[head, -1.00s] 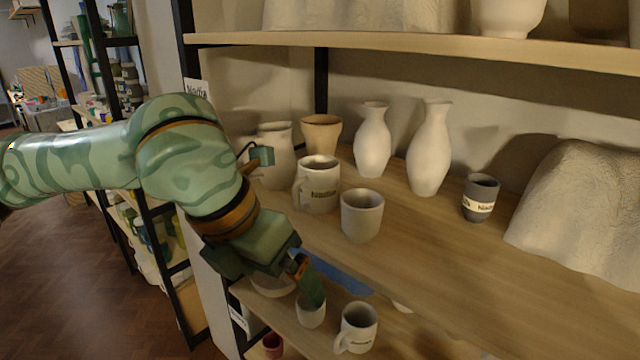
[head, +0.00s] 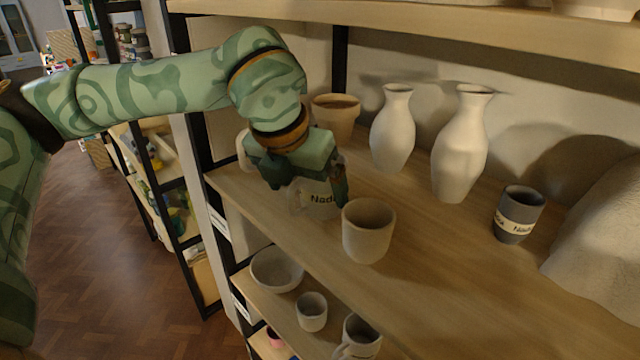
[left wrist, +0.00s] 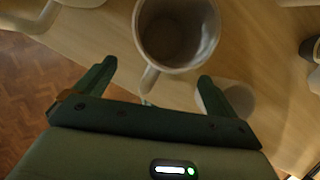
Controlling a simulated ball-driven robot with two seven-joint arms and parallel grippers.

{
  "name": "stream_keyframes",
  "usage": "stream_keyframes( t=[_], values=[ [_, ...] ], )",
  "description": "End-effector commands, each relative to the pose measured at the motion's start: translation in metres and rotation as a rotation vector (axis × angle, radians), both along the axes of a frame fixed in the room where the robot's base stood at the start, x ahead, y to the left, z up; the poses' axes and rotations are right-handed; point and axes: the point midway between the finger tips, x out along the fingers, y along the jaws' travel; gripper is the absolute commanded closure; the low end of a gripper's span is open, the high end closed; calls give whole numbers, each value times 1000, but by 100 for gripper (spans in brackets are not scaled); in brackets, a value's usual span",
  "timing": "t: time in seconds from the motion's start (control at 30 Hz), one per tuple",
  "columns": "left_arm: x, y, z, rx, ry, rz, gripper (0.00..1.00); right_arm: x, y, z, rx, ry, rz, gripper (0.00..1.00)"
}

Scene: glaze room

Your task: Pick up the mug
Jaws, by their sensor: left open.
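The mug (head: 320,200) is pale, with a dark-lettered label, and stands upright on the shelf board. My left gripper (head: 320,203) is open in front of it and hides its upper part in the head view. In the left wrist view the mug (left wrist: 178,38) lies just beyond the fingertips, its open mouth showing. Its handle points toward the space between the fingers of my left gripper (left wrist: 156,72). I cannot tell whether a finger touches it. My right gripper is not in view.
A plain pale cup (head: 368,232) stands close to the right of the mug. A brown-topped pot (head: 335,120), two vases (head: 392,130) (head: 460,150) and a dark labelled cup (head: 518,214) stand behind and right. Another mug (head: 358,338) is on the lower shelf.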

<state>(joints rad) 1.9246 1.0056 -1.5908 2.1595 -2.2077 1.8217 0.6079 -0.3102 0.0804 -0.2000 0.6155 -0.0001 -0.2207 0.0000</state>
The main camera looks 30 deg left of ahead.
Motion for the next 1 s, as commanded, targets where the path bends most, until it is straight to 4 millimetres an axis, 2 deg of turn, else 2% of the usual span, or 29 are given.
stream_keyframes(
  t=[0.33, 0.43, 0.63, 0.67, 0.8, 0.87, 1.0],
  values=[
    [51, -3, 0, 1, 1, -1, 5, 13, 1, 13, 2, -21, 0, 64],
    [53, -3, -10, -1, 2, -1, 5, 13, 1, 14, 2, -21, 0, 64],
    [53, -3, -12, -1, 1, 0, 5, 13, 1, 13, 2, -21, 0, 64],
    [53, -3, -12, -1, 1, 0, 7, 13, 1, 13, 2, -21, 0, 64],
    [53, -3, -12, -1, 1, 0, 46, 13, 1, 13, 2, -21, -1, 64],
    [53, -3, -12, -1, 1, 0, 61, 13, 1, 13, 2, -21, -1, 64],
    [53, -3, -11, -1, 0, -2, 61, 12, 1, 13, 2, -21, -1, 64]
  ],
)
